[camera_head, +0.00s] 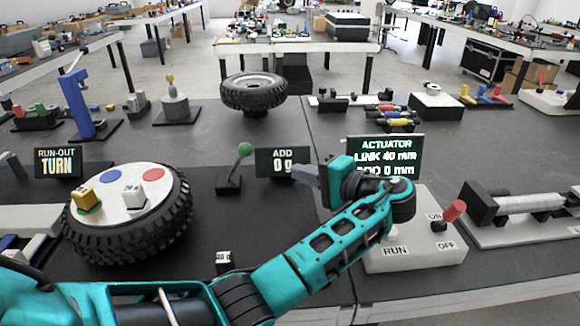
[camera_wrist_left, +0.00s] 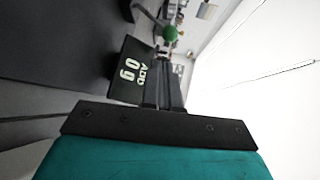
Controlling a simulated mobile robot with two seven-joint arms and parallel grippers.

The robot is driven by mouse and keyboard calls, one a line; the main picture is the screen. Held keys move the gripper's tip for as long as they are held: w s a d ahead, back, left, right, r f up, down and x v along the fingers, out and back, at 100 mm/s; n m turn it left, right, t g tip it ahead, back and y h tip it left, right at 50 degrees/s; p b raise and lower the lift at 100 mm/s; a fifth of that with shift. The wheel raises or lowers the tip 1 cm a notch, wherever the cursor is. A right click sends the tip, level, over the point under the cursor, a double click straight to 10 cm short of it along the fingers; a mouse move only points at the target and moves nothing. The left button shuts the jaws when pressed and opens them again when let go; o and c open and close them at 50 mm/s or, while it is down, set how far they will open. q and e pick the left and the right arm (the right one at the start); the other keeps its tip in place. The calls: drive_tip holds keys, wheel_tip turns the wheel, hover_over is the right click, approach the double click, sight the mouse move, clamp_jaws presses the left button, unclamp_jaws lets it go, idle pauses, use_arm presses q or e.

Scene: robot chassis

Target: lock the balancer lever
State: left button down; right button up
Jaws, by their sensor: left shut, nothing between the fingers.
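A lever with a green knob (camera_head: 244,150) stands on a small black base (camera_head: 229,184), just right of the tyre with the white disc (camera_head: 131,215). Its rod tilts up to the right. The green knob also shows in the wrist view (camera_wrist_left: 170,33), beyond the fingers. My left gripper (camera_head: 296,171) is shut and empty, pointing left toward the lever from its right side, apart from it. In the wrist view, its fingers (camera_wrist_left: 164,96) show beside the "ADD 0 g" sign (camera_wrist_left: 130,71). My right gripper is not in view.
The ADD sign (camera_head: 283,162) stands between lever and gripper, close to the fingertips. An actuator sign (camera_head: 385,150) and a RUN/OFF box (camera_head: 415,255) with a red-tipped lever (camera_head: 453,211) are right. A small "10 g" block (camera_head: 224,260) lies in front. The mat behind the lever is clear.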

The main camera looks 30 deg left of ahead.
use_arm(q)
approach(250, 154)
drive_tip(key=x, duration=0.5)
drive_tip(key=shift+w+a+f+b, duration=0.1)
drive_tip(key=shift+w+a+b, duration=0.15)
drive_tip(key=shift+a, duration=0.4)
drive_tip(key=shift+a, duration=0.1)
